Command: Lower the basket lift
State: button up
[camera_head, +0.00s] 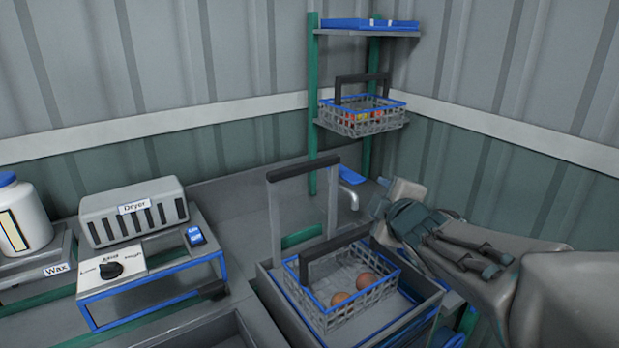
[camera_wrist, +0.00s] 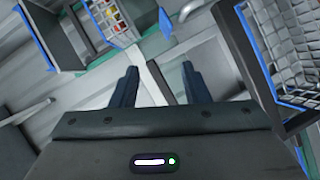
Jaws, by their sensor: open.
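The basket lift shows in the head view as an upright grey arch (camera_head: 272,212) with a black top bar (camera_head: 303,170), standing at the back of a blue-edged tank (camera_head: 268,292). A wire basket (camera_head: 335,319) with a blue rim and a dark handle stands at the tank, with a few reddish tomatoes (camera_head: 340,298) in it. I cannot tell how deep it sits. My gripper (camera_wrist: 160,85) is open, with nothing between its fingers in the wrist view. In the head view it is right of the arch, near the tap, apart from the bar.
A second wire basket (camera_head: 360,127) with tomatoes sits on a green-posted rack at the back, below a blue tray (camera_head: 368,24). A tap (camera_head: 349,194) stands behind the tank. A dryer (camera_head: 135,212), a dial panel (camera_head: 112,268) and a wax bottle (camera_head: 22,215) are left.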

aim_at(308, 170)
jog(key=w+a+n+y, duration=0.2)
jog(key=w+a+n, duration=0.1)
jog(key=w+a, duration=0.1)
jog(key=w+a+n+y, duration=0.3)
jog(key=w+a, duration=0.1)
jog(key=a, duration=0.2)
jog(key=w+a+n+y+b, duration=0.1)
jog(key=w+a+n+y, duration=0.1)
jog(key=w+a+n, duration=0.1)
jog(key=shift+w+a+r+y, duration=0.15)
jog(key=shift+w+a, duration=0.15)
jog(key=shift+a, duration=0.2)
jog(key=shift+w+a+r+y, duration=0.15)
jog(key=shift+w+a, duration=0.15)
jog(key=shift+a, duration=0.15)
grip_shut()
jog(key=shift+f, duration=0.15)
